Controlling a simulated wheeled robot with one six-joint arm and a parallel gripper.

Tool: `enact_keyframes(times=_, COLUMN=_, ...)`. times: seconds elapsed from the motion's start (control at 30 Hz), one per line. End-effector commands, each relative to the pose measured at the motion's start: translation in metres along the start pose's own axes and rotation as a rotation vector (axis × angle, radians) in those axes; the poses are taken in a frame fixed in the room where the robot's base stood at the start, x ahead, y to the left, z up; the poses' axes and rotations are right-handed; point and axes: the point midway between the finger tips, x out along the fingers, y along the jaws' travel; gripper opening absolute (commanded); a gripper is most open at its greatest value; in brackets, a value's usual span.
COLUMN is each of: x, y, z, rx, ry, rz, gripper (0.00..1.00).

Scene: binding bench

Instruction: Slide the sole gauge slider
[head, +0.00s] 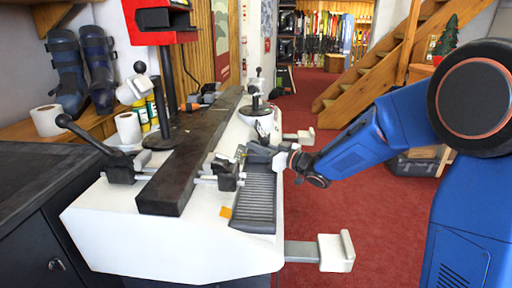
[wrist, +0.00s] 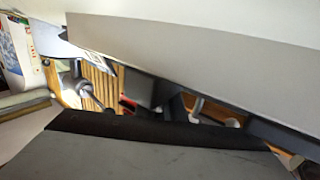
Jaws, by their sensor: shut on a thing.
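The white binding bench (head: 180,235) carries a dark ribbed plate (head: 254,203) on its right side. My gripper (head: 262,152) reaches in from the right and is at the far end of this plate. It is shut on a small part there, which I take to be the sole gauge slider; the gripper mostly hides it. In the wrist view, a broad pale surface (wrist: 200,45) and a dark grey surface (wrist: 150,150) fill most of the picture close up, so the grip itself is not clear.
A long dark bar (head: 190,160) runs along the bench, with clamps (head: 225,170) beside it. An orange tab (head: 226,212) lies by the ribbed plate. A white end piece on a grey arm (head: 337,252) sticks out at the front right. Red carpet is open to the right.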

Motion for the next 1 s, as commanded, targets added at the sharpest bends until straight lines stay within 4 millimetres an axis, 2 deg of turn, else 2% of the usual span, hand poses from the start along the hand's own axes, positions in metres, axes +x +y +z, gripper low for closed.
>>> enact_keyframes(times=0.3, x=0.031, y=0.047, z=-0.003, rx=-0.003, ry=0.005, rz=0.002, gripper=0.00)
enact_keyframes(times=0.4, x=0.038, y=0.057, z=-0.004, rx=-0.002, ry=0.006, rz=0.002, gripper=0.00)
enact_keyframes(times=0.8, x=0.042, y=0.064, z=-0.005, rx=-0.003, ry=0.008, rz=0.005, gripper=0.00)
enact_keyframes(times=0.83, x=0.042, y=0.064, z=-0.005, rx=-0.003, ry=0.008, rz=0.005, gripper=0.14)
enact_keyframes(times=0.9, x=0.042, y=0.064, z=-0.005, rx=-0.003, ry=0.008, rz=0.005, gripper=0.27)
enact_keyframes(times=1.0, x=0.042, y=0.064, z=-0.005, rx=-0.003, ry=0.008, rz=0.004, gripper=0.27)
